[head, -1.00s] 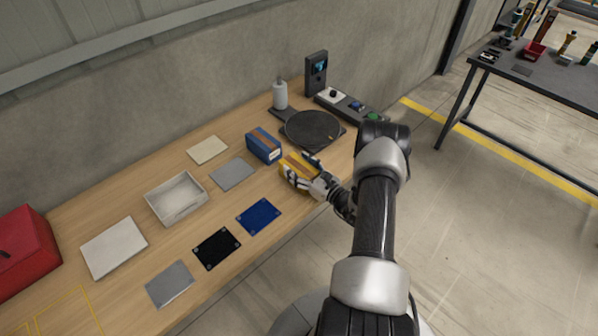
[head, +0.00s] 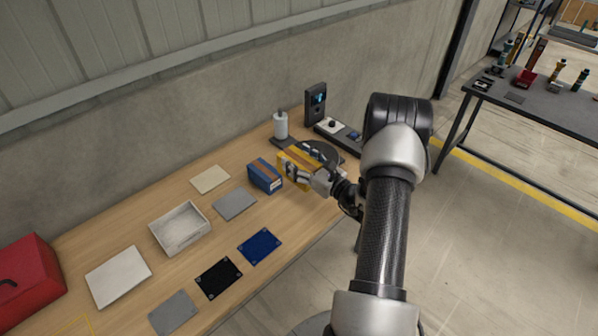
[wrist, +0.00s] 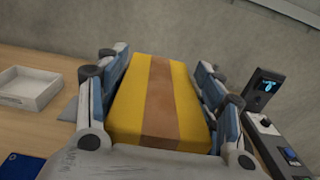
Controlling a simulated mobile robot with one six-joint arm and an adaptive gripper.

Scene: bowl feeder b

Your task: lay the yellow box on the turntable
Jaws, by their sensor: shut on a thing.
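The yellow box (wrist: 125,105), with a brown band along its middle, is between the fingers of my gripper (wrist: 160,85) in the wrist view. My gripper is shut on it, with a blue-padded finger along each side. In the head view my gripper (head: 302,166) holds the yellow box (head: 287,167) at the near-left side of the turntable (head: 329,150). The turntable is a dark round disc, partly hidden by the box and gripper. I cannot tell whether the box touches it. In the wrist view the turntable is hidden.
A blue box (head: 265,176) stands just left of the yellow box. A white bottle (head: 281,126) and a dark display unit (head: 316,101) stand behind, with a control strip (head: 338,132) at right. A white tray (head: 180,229) and flat plates lie to the left.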

